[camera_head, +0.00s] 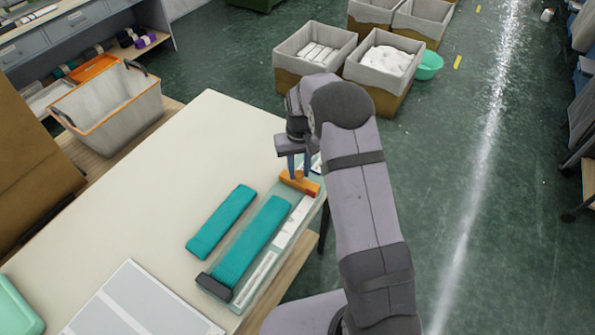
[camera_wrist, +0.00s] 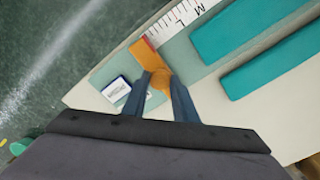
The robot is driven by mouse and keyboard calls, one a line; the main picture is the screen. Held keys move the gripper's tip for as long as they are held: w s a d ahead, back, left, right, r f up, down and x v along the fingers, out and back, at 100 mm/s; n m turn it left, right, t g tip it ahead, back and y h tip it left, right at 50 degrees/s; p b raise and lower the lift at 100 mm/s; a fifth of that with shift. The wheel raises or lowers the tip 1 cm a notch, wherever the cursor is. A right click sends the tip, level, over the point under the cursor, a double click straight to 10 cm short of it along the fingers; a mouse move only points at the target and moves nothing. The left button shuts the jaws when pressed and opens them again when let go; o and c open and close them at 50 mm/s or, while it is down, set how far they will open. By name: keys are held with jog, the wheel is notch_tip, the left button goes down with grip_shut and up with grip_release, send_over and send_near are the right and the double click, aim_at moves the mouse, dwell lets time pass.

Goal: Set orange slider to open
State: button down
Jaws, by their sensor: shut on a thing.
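The orange slider (camera_head: 299,182) sits at the far end of a pale green board (camera_head: 240,232) on the table. A white label strip (camera_head: 294,222) runs along the board's right side. In the wrist view the orange slider (camera_wrist: 151,60) lies across the board, beside the strip marked with letters such as L and M (camera_wrist: 180,15). A small white label (camera_wrist: 116,90) with a dark edge lies next to the slider; its text is too small to read. My gripper (camera_head: 298,170) points down with its blue fingers shut on the slider's raised orange part, also seen in the wrist view (camera_wrist: 160,82).
A teal knitted strip (camera_head: 250,242) lies on the board, with a dark block (camera_head: 214,287) at its near end. Another teal strip (camera_head: 221,222) lies left of the board. A grey panel (camera_head: 140,305) is nearer. Bare table (camera_head: 190,140) extends left. My arm covers the right side.

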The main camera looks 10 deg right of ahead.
aim_at(300, 172)
jog(key=c, duration=1.4)
grip_release()
jog(key=shift+w+d, duration=0.2)
jog(key=shift+w, duration=0.05)
jog(key=shift+s+a+r, duration=0.1)
jog(key=shift+r+b, duration=1.35)
jog(key=shift+r, duration=2.3)
